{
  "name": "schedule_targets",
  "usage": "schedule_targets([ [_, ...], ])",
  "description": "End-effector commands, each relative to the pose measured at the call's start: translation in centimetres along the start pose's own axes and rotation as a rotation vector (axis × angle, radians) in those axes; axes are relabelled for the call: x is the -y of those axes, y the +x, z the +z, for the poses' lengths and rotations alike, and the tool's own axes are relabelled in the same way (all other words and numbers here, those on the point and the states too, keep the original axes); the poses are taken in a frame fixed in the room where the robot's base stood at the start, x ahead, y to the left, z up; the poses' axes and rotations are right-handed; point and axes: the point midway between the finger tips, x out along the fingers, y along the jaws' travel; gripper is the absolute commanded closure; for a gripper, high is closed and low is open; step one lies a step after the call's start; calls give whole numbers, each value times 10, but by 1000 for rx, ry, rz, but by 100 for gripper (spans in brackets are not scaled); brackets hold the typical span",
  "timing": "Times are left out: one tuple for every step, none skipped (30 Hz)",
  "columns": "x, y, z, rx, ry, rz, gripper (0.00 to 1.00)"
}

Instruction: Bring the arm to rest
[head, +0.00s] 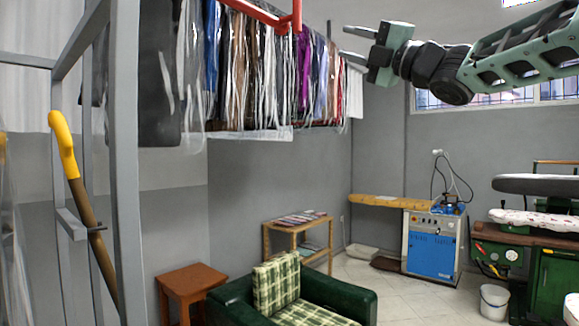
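My gripper (350,43) is at the upper right of the head view, at the end of my green and black arm, which reaches in from the right edge. Its two dark fingers point left and stand apart, with nothing between them. It is raised high, in front of the back wall and beside the hanging clothes in the picture. I cannot tell how far it is from them in depth. The rest of my arm is cut off by the right edge.
Bagged clothes (270,70) hang from a red rail (262,14). A grey metal frame (125,160) with a yellow-handled pole (66,145) stands close on the left. Below are a green armchair (355,303), a stool (192,282), a blue steam unit (431,252) and a bucket (494,301).

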Motion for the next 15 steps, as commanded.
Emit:
schedule_targets([
  [35,-3,-16,76,171,-72,67],
  [56,-6,-23,127,270,-118,67],
  [82,-12,-35,189,390,-182,67],
  [101,-18,-44,231,471,-230,67],
  [118,-24,-55,271,547,-275,67],
  [141,-35,-70,324,640,-339,67],
  [158,-43,-82,359,706,-386,67],
  [173,-52,-94,396,767,-434,67],
  [192,-66,-111,445,843,-496,67],
  [206,-76,-125,478,895,-544,67],
  [219,-88,-139,514,946,-593,67],
  [235,-104,-157,561,1007,-657,67],
  [246,-117,-171,596,1051,-706,67],
  [256,-131,-185,630,1091,-756,67],
  [268,-149,-204,679,1141,-821,67],
])
